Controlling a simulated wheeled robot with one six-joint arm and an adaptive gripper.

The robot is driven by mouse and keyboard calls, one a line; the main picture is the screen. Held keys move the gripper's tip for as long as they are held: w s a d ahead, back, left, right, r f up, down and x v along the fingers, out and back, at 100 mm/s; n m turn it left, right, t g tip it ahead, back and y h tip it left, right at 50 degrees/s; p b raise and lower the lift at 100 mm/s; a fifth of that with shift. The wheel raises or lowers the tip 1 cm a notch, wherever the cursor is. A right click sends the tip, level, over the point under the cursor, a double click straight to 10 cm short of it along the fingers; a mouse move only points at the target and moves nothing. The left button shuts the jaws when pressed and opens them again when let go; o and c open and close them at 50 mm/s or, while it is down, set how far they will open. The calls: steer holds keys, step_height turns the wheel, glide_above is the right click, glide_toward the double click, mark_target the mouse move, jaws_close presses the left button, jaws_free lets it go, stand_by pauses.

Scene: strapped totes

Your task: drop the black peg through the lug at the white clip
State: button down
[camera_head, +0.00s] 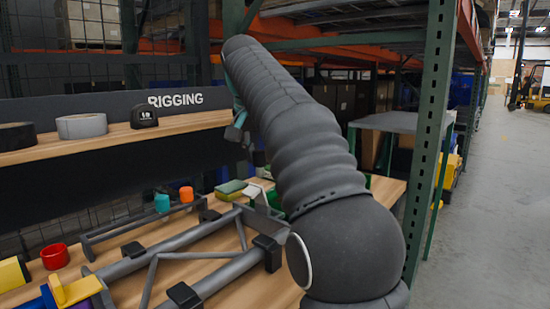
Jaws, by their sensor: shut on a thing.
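My gripper (238,132) shows only in part, small and dark, beyond my arm and above the back of the workbench. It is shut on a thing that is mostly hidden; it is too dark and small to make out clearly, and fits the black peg. A small whitish piece (252,191), which looks like the white clip, lies below and right of the gripper, near the far end of the grey tube frame (190,240). The lug cannot be made out.
Black brackets (184,295) hold the frame on the wooden bench (130,290). A red cup (54,256), a teal cylinder (162,203) and green pads (231,187) stand around it. Tape rolls (82,126) sit on the shelf. A green rack post (432,140) rises at right.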

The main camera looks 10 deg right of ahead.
steer(key=shift+m+h, duration=0.3)
steer(key=shift+m, duration=0.4)
steer(key=shift+s+d+f+b, duration=0.4)
steer(key=shift+f+b, duration=0.55)
steer(key=shift+f, duration=0.85)
steer(key=shift+s+d+f+b, duration=0.4)
steer(key=shift+f+b, duration=0.5)
steer(key=shift+f, duration=0.85)
steer(key=shift+s+d+f+b, duration=0.4)
steer(key=shift+f+b, duration=0.55)
steer(key=shift+f, duration=0.85)
steer(key=shift+a, duration=0.1)
steer(key=c, duration=0.7)
jaws_free()
steer(key=shift+s, duration=0.1)
